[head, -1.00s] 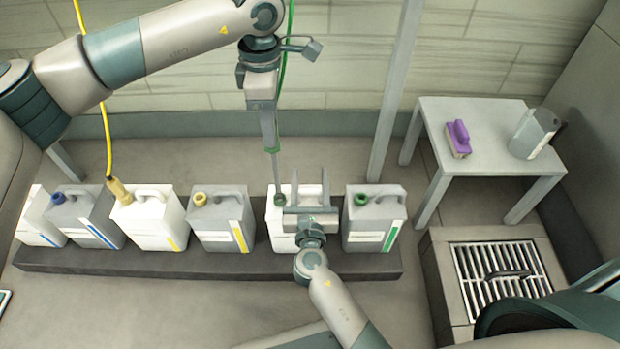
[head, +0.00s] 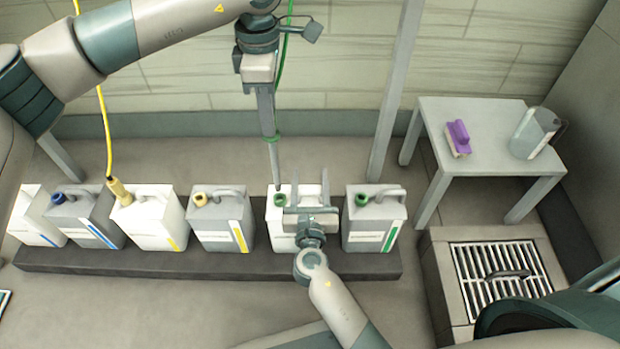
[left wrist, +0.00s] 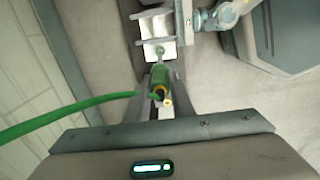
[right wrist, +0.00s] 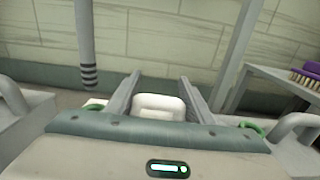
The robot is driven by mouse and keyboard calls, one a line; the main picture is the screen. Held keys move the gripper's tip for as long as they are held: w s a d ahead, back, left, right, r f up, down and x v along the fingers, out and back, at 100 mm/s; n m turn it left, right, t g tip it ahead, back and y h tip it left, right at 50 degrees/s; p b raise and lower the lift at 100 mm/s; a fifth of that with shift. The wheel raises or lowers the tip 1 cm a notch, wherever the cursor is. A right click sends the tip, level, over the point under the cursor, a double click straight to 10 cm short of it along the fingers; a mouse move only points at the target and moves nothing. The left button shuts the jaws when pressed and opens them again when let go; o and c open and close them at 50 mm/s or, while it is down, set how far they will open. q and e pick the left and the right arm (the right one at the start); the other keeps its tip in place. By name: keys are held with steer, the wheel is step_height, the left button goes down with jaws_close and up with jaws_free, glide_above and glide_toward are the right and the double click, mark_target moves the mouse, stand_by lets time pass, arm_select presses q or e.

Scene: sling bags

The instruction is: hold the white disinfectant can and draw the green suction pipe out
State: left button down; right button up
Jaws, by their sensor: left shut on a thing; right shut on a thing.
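The white disinfectant can (head: 277,240) stands on the dark plinth, with a green neck (head: 281,197) at its top. My right gripper (head: 308,190) is shut on its handle, which shows as a white loop (right wrist: 160,104) between the fingers. My left gripper (head: 268,125) is above the can, shut on the green suction pipe, whose green head (left wrist: 160,78) sits between its fingers. The grey pipe shaft (head: 275,165) hangs almost upright. In the right wrist view its banded lower end (right wrist: 90,77) shows just above the can's neck, apparently clear of it.
A grey green-necked can (head: 370,225) stands close right. A grey yellow-necked can (head: 218,225) and several others stand left on the plinth (head: 150,265). A green hose (head: 283,70) runs up from the pipe. A side table (head: 490,125) and a floor grate (head: 500,285) are at right.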

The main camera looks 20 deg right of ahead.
arm_select(q)
steer(key=shift+r, duration=0.2)
stand_by(0.3)
steer(key=shift+r, duration=1.85)
arm_select(e)
steer(key=o, duration=1.3)
steer(key=v, duration=1.2)
arm_select(q)
steer(key=shift+a, duration=0.1)
arm_select(e)
steer(key=shift+w, duration=0.1)
